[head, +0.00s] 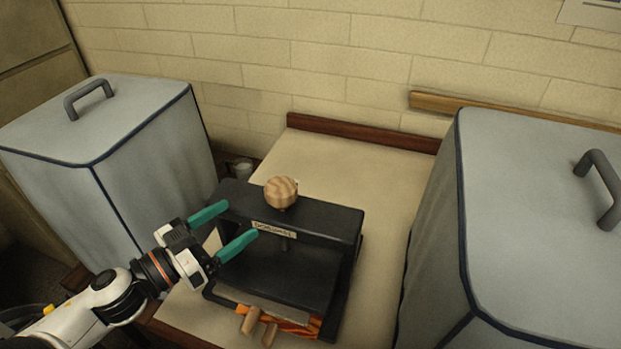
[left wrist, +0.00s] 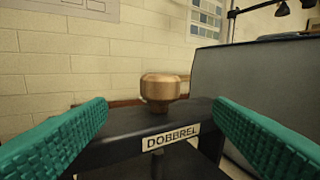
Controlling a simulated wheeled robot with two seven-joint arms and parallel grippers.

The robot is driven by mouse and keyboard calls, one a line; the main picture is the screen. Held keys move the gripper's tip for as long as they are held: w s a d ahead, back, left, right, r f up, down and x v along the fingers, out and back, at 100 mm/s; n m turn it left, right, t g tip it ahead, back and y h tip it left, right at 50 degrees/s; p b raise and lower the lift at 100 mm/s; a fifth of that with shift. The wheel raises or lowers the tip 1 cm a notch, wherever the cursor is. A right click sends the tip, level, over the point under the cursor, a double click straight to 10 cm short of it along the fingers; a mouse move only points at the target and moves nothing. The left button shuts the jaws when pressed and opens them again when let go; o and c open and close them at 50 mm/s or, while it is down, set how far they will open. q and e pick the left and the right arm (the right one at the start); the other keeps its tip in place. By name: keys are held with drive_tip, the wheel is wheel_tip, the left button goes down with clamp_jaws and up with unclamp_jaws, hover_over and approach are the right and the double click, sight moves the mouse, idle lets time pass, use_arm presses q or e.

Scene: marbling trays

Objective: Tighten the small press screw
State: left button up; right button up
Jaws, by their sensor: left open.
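The small press (head: 340,228) is a black frame on the table, with a pale label on its top beam. Its screw has a round wooden knob (head: 281,192) standing upright above the beam. The knob also shows in the left wrist view (left wrist: 160,90), centred between the fingers and farther ahead. My left gripper (head: 232,227) is open, with green fingers, in front of and to the left of the knob. Nothing is between its fingertips, and it does not touch the knob as far as I can see. My right gripper is out of view.
A grey-covered box (head: 115,120) with a handle stands left of the press, and another (head: 540,200) stands close on the right. Wooden handles (head: 258,326) and an orange item (head: 300,322) lie at the press's front. The table (head: 340,165) is clear behind it.

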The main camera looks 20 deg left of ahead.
sight(281, 190)
use_arm(q)
drive_tip(key=x, duration=0.3)
drive_tip(key=p+x, duration=0.1)
drive_tip(key=x, duration=0.2)
drive_tip(key=p+x, duration=0.1)
drive_tip(key=x, duration=0.3)
drive_tip(key=shift+r, duration=0.3)
drive_tip(key=shift+x, duration=0.95)
drive_tip(key=shift+f, duration=0.2)
drive_tip(key=c, duration=1)
drive_tip(key=shift+m+g+h, duration=0.3)
drive_tip(key=shift+m+g, duration=0.1)
drive_tip(key=shift+m, duration=0.1)
